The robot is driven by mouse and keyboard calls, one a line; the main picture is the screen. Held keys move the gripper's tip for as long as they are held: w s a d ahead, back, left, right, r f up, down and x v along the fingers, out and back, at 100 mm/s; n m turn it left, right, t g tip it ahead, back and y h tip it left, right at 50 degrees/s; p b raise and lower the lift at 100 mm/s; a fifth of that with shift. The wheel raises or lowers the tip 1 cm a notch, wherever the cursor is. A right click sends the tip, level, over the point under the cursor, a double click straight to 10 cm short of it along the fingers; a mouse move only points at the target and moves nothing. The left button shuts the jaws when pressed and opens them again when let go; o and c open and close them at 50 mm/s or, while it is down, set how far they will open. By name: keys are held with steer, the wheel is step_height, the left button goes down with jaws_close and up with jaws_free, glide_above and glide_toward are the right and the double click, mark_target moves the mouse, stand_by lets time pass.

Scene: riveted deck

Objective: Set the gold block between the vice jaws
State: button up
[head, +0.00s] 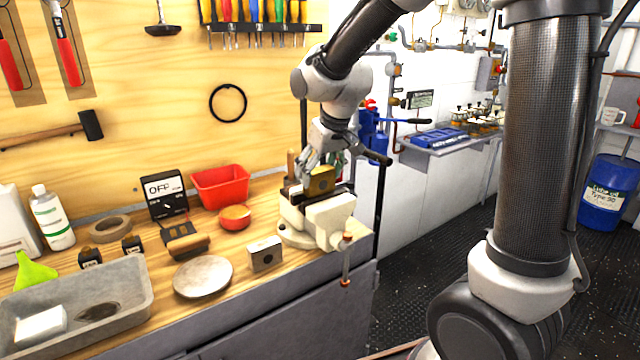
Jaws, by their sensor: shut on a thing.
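The vice (328,218) is cream-coloured and stands at the right end of the wooden bench, its screw handle hanging over the front edge. The gold block (321,181) is at the top of the vice, by the dark jaws. My gripper (320,172) comes down from above and is shut on the gold block. The block's upper part shows above the near jaw. The jaw hides its lower edge, so I cannot tell how deep it sits or whether it touches the jaws.
A grey metal block (265,254) and a round pale disc (203,277) lie left of the vice. A red bin (221,186) and a small red-orange round tin (235,217) stand behind them. A grey tray (135,290) fills the front left. Bare wood shows between these things.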

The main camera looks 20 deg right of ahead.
mark_target(319, 182)
steer(key=shift+f, duration=1.55)
steer(key=shift+f, duration=0.1)
steer(key=o, duration=1.3)
steer(key=shift+o, duration=0.2)
steer(key=v, duration=1.1)
steer(key=s+d+m, duration=0.1)
steer(key=s+d, duration=0.3)
steer(key=s, duration=0.3)
steer(key=s+d+m+h, duration=0.1)
steer(key=s+d, duration=0.4)
steer(key=s, duration=0.3)
steer(key=s+d+m, duration=0.1)
steer(key=s+d, duration=0.3)
steer(key=s, duration=0.3)
steer(key=shift+s+d+f+m, duration=0.25)
steer(key=shift+f+m, duration=0.05)
steer(key=shift+f, duration=0.05)
